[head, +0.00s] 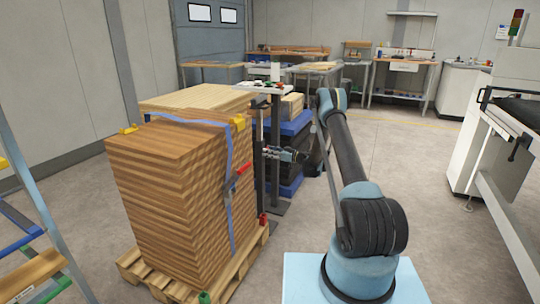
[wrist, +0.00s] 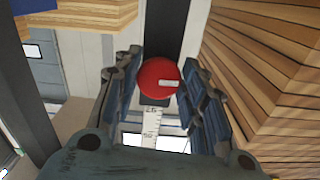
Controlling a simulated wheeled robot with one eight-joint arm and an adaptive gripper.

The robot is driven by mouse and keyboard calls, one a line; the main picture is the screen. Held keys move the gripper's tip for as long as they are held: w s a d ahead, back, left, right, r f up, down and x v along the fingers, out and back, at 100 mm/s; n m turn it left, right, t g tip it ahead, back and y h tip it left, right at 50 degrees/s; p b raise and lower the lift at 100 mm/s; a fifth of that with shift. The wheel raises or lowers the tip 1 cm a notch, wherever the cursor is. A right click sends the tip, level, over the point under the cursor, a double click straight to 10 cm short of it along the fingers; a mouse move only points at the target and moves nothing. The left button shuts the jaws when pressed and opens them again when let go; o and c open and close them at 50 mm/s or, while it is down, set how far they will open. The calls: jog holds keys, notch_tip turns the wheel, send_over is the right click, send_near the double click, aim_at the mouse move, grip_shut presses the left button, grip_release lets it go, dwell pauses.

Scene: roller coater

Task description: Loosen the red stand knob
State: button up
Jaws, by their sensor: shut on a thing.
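The red stand knob (wrist: 158,80) is a round red disc with a small pale bar on its face, in the middle of the wrist view. It sits on the dark post of the stand (wrist: 167,25), above a white ruled scale (wrist: 152,122). My gripper (wrist: 163,75) has one finger on each side of the knob and is shut on it. In the head view my gripper (head: 284,154) reaches left to the stand's black post (head: 260,140), beside the board stack. The knob is too small there to tell clearly.
A panel with coloured buttons (head: 263,87) tops the stand. Open floor (head: 420,165) lies right of my arm.

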jog(key=o, duration=1.1)
jog(key=shift+c, duration=0.2)
jog(key=v, duration=1.2)
